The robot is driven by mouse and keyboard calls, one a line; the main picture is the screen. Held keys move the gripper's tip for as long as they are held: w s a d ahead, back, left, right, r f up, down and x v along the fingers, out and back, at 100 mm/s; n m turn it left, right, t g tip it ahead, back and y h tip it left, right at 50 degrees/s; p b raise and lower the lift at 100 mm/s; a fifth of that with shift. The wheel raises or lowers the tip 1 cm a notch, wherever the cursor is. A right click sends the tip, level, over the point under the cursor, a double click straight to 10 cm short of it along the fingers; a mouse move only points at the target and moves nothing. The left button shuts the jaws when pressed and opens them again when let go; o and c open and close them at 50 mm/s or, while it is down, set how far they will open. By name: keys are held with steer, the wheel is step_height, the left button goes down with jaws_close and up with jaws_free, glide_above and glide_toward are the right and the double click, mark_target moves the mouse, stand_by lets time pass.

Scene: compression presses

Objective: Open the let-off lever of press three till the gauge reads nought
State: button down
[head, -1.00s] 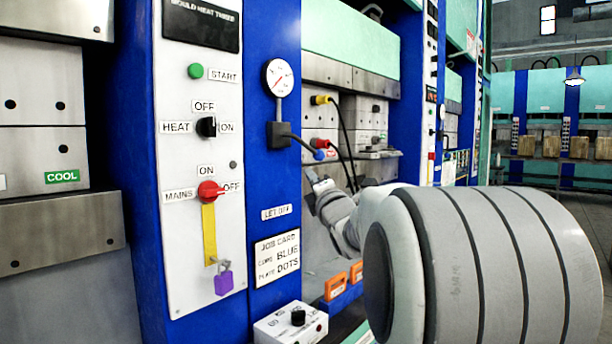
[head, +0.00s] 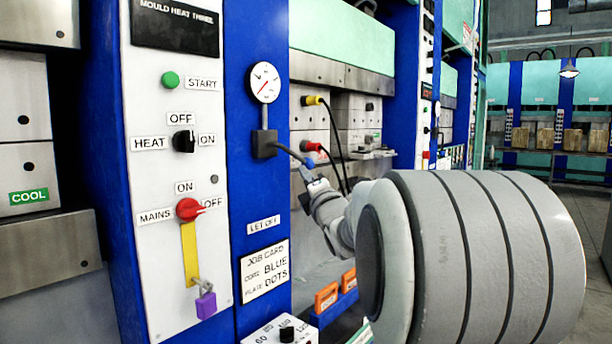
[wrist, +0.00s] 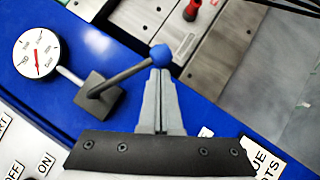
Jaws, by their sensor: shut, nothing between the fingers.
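The let-off lever is a dark arm (head: 285,151) with a blue ball knob (head: 309,162), reaching right from a dark block (head: 264,145) on the blue column. The panel reads "MOULD HEAT THREE"; a "LET OFF" label (head: 263,224) sits below the lever. A white round gauge (head: 265,82) with a red needle stands above the block; its figures are too small to read. My gripper (head: 306,176) is shut and empty, its tips just below the knob. In the wrist view the shut fingers (wrist: 161,74) meet the blue knob (wrist: 160,55); I cannot tell if they touch.
The white panel left of the column has a red mains switch (head: 188,209) with a yellow strap (head: 189,255) and purple padlock (head: 205,305). Yellow (head: 312,100) and red (head: 309,146) plugs with black cables are behind the lever. A dial box (head: 283,331) stands below the job card (head: 264,270).

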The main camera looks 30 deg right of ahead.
steer(key=shift+b, duration=0.3)
steer(key=shift+w+d+r+b, duration=0.15)
steer(key=shift+d+r+b, duration=0.4)
steer(key=shift+b, duration=0.55)
